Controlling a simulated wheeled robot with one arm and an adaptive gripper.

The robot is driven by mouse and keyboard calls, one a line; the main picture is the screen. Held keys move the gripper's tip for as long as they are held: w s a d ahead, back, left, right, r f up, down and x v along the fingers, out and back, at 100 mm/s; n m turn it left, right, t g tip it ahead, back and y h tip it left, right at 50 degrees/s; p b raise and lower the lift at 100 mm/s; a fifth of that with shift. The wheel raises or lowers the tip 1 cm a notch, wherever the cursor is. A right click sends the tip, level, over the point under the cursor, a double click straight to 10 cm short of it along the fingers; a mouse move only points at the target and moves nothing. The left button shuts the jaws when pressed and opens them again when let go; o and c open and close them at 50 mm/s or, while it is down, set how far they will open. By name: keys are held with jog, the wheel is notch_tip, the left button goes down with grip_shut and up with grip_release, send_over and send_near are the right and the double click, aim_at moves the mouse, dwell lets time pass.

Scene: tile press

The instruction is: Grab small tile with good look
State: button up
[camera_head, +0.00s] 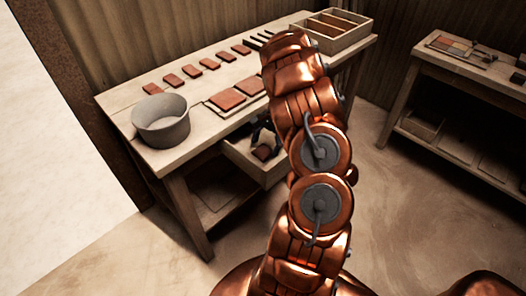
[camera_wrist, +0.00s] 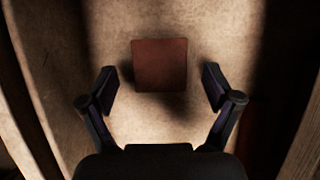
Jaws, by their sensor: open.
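A small reddish-brown square tile (camera_wrist: 159,64) lies flat on a pale wooden floor in the wrist view. In the head view a tile (camera_head: 263,152) lies inside the open drawer under the table. My gripper (camera_wrist: 160,84) is open, one finger to each side of the tile, with a gap on both sides. The fingers do not appear to touch it. In the head view my gripper (camera_head: 263,133) is dark and partly hidden by my copper arm, over the drawer. Several small tiles (camera_head: 191,71) lie in a row along the table's back.
The drawer's wooden front (camera_head: 252,165) and walls surround the gripper closely. A grey bowl (camera_head: 161,121) stands at the table's left end. Larger tiles (camera_head: 226,99) lie near the front edge. A divided wooden box (camera_head: 338,39) stands at the right. A second table (camera_head: 470,64) is farther right.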

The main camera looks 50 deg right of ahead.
jog(key=shift+a+f, duration=0.1)
jog(key=shift+f, duration=0.2)
jog(key=c, duration=1.3)
